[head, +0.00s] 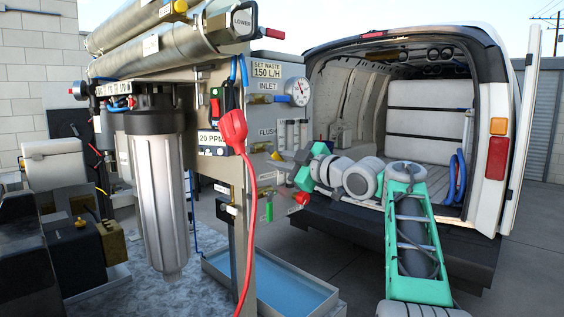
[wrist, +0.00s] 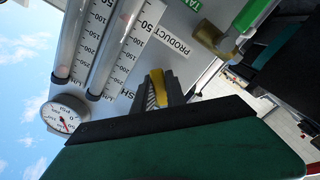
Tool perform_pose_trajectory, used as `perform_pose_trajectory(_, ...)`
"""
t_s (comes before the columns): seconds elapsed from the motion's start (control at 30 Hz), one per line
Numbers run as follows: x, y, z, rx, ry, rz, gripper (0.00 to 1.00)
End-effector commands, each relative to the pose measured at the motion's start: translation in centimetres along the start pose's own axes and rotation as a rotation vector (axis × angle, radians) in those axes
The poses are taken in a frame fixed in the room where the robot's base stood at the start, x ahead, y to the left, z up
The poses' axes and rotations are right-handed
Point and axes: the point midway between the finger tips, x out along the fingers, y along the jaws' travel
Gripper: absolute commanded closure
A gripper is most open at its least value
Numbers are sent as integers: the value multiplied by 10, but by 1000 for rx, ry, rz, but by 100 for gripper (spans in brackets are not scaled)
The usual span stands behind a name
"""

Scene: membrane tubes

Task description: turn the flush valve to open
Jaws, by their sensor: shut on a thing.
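The yellow handle of the flush valve (wrist: 158,84) shows between my fingers in the wrist view, beside a panel label partly hidden to "SH". My gripper (wrist: 160,93) is shut on this handle. In the head view my gripper (head: 279,156) reaches in from the right, at the panel just below the FLUSH label (head: 267,132). Most of the valve body is hidden behind my gripper in the wrist view. How far the handle is turned I cannot tell.
A pressure gauge (head: 298,92) and flow tubes (head: 290,133) sit close by on the panel. Below are a green-handled valve (head: 269,211) and a red handle (head: 300,198). A red plug and cable (head: 233,130) hang at left. A water tray (head: 322,303) lies below; a van (head: 490,110) stands behind.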

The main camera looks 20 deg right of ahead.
Motion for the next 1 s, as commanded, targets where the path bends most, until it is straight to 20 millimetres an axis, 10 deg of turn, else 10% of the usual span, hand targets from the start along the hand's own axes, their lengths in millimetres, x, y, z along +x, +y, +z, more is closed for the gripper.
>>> perform_pose_trajectory(0.37, -1, 1, 1, 1, 0, 1, 62)
perform_pose_trajectory(0.67, -7, 1, 2, 0, -2, 3, 62)
perform_pose_trajectory(1.0, -69, 0, 3, 0, -3, 4, 62)
